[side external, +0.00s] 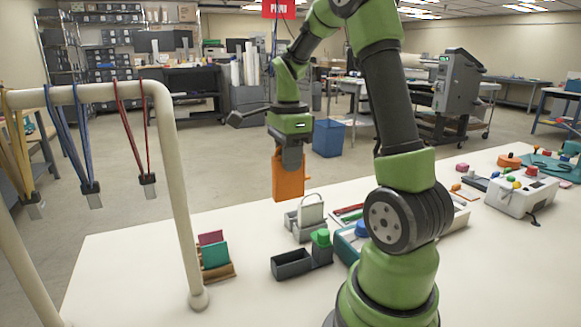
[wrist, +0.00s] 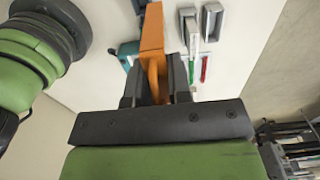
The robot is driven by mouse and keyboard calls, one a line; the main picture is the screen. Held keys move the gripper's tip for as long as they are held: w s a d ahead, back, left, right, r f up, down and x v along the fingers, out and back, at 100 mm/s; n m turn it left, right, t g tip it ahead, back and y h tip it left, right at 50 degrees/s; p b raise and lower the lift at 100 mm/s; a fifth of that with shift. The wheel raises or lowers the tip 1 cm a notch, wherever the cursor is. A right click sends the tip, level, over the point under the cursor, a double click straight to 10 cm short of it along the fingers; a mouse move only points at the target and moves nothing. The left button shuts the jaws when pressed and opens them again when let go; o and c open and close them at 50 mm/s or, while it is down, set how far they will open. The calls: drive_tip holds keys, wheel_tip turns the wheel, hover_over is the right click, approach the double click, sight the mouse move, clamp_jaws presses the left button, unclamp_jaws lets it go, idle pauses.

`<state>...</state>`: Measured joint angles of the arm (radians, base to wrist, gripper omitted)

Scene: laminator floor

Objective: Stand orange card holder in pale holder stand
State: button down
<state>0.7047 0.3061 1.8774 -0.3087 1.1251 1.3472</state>
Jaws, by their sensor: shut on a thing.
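The orange card holder (side external: 288,182) hangs upright from my gripper (side external: 290,158), clear of the table. My gripper is shut on its upper part. In the wrist view the orange card holder (wrist: 152,40) sits between the two dark fingers (wrist: 160,82).
A dark open bin (side external: 291,264) and a green-topped block (side external: 321,245) stand in front of the stand. A teal tray (side external: 346,248) and red and green pens (side external: 349,210) lie to its right. A wooden rack (side external: 222,272) holds cards. A pale rail (side external: 180,190) with hanging lanyards rises at left.

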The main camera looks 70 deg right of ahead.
drive_tip(key=w+d, duration=0.2)
drive_tip(key=d, duration=1.2)
drive_tip(key=shift+f, duration=7.35)
drive_tip(key=c, duration=1)
unclamp_jaws()
drive_tip(key=shift+r, duration=0.1)
drive_tip(key=shift+r, duration=3.9)
